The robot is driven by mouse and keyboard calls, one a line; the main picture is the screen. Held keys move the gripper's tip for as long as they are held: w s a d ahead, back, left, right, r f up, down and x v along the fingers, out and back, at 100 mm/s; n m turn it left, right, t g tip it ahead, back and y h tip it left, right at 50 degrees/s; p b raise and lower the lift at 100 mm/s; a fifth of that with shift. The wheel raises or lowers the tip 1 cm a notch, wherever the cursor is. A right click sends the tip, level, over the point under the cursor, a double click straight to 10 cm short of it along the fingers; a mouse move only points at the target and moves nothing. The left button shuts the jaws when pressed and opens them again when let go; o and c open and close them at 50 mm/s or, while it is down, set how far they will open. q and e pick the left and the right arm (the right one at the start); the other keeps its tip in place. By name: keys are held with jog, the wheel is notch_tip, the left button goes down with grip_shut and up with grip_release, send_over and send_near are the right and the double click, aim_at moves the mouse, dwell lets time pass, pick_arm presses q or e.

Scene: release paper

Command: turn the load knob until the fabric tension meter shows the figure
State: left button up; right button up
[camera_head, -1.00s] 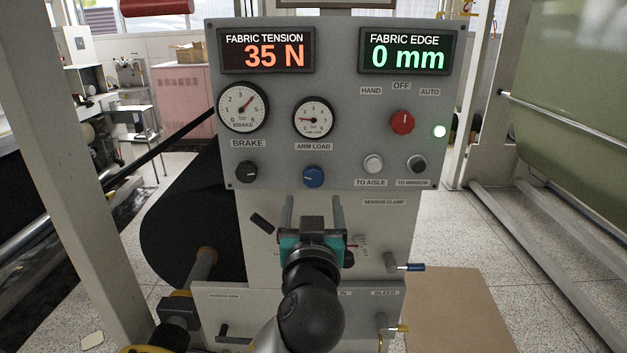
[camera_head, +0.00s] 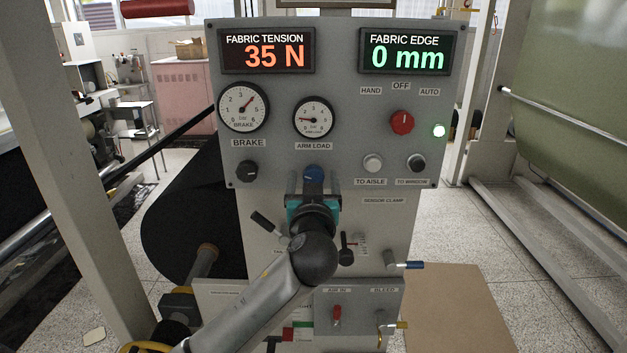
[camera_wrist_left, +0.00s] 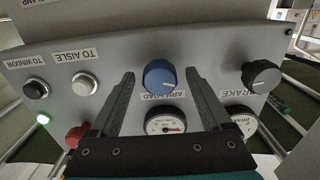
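The blue load knob (camera_head: 314,173) sits under the ARM LOAD label, below the arm load gauge (camera_head: 314,118), whose needle points left, near the low end. The fabric tension meter (camera_head: 267,51) reads 35 N in orange. My left gripper (camera_head: 314,184) is at the panel, just below the knob in the head view. In the left wrist view the blue knob (camera_wrist_left: 159,76) appears between the two open fingers (camera_wrist_left: 160,88), with a gap on each side. The head view partly hides the knob's lower edge. My right gripper is not in view.
The black brake knob (camera_head: 247,171) is left of the load knob; the white TO AISLE button (camera_head: 373,163) and black TO WINDOW button (camera_head: 416,162) are right. A red selector (camera_head: 402,122) is above them. Small levers (camera_head: 346,247) stick out below. The fabric edge display (camera_head: 406,51) reads 0 mm.

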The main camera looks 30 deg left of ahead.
pick_arm(q)
grip_shut()
jog(key=shift+m+p, duration=0.5)
jog(key=shift+m, duration=0.6)
jog(key=shift+o, duration=0.3)
grip_release()
jog(key=b+v, duration=0.2)
jog(key=v, duration=1.3)
jog(key=shift+s, duration=0.2)
